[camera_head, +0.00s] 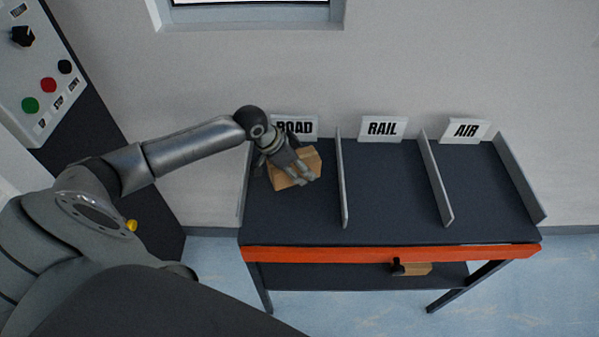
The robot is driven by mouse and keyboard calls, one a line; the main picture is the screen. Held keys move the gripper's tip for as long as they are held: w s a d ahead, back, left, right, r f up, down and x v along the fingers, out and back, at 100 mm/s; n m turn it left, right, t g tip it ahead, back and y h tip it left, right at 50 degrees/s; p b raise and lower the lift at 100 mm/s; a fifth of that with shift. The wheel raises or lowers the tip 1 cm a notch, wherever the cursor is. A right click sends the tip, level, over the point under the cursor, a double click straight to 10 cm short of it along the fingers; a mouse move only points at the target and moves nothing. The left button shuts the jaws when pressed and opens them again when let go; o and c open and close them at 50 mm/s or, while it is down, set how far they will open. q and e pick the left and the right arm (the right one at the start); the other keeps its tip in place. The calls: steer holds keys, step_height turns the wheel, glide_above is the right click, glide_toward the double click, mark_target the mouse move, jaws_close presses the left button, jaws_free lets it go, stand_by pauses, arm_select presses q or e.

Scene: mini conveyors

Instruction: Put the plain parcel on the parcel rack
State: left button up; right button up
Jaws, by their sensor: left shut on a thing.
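A plain brown parcel (312,160) is in the left compartment of the parcel rack (390,253), below the ROAD sign (300,125). My left gripper (305,177) reaches over it from the upper left and is shut on it. The gripper hides part of the parcel, and I cannot tell whether the parcel touches the rack surface. The rack has a dark top split by grey dividers and an orange front edge. My right gripper is out of view.
The compartments under the RAIL sign (382,128) and AIR sign (465,130) are empty. A divider (342,180) stands right of the parcel. Another brown box (416,269) with a black item sits on the lower shelf. A control panel (40,75) is at upper left.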

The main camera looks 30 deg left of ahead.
arm_select(q)
step_height(320, 180, down, 2)
steer(key=shift+f+p, duration=0.1)
steer(key=shift+p, duration=0.4)
steer(key=shift+f, duration=0.55)
steer(key=o, duration=1.2)
steer(key=shift+o, duration=0.2)
steer(key=b+v, duration=0.1)
steer(key=v, duration=1.1)
steer(key=shift+r, duration=0.1)
